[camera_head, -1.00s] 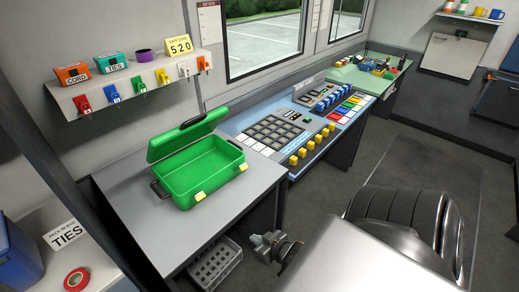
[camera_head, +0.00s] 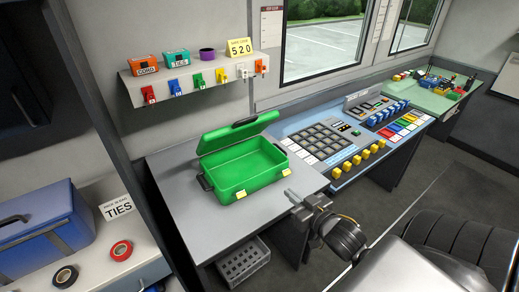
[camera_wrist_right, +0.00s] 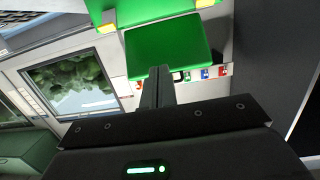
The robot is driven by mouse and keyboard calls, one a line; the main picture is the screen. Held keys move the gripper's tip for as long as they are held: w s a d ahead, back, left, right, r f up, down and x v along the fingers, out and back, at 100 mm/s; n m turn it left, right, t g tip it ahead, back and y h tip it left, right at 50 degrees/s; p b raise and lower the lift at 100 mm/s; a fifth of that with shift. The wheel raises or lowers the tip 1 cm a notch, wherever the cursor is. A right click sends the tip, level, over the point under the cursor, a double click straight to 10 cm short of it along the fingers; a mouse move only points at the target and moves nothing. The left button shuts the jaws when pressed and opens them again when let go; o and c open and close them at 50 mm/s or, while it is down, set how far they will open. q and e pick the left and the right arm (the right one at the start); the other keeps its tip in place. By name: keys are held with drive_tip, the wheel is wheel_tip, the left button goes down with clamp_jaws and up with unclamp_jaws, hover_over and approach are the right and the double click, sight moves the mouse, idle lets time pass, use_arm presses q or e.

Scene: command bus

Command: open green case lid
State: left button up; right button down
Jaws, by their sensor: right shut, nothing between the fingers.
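The green case (camera_head: 245,188) stands on the grey counter, with yellow latches on its front. Its green lid (camera_head: 228,137), with a dark handle, is raised and leans back over the rear edge, so the empty inside shows. My right gripper (camera_head: 290,194) is in front of the case and to its right, apart from it. In the right wrist view, its fingers (camera_wrist_right: 158,85) are together and empty, and the lid (camera_wrist_right: 165,48) shows beyond them with part of the case body (camera_wrist_right: 150,9). My left gripper is not in view.
A wall shelf (camera_head: 190,77) above the case holds small boxes and coloured keys. A button console (camera_head: 325,140) adjoins the counter's right side. The grey counter (camera_head: 205,225) is clear in front of the case. A blue box (camera_head: 45,235) and tape rolls lie at lower left.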

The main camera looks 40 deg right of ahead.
drive_tip(key=w+d+b, duration=0.1)
drive_tip(key=w+b, duration=0.2)
drive_tip(key=w, duration=2)
drive_tip(key=shift+d, duration=0.2)
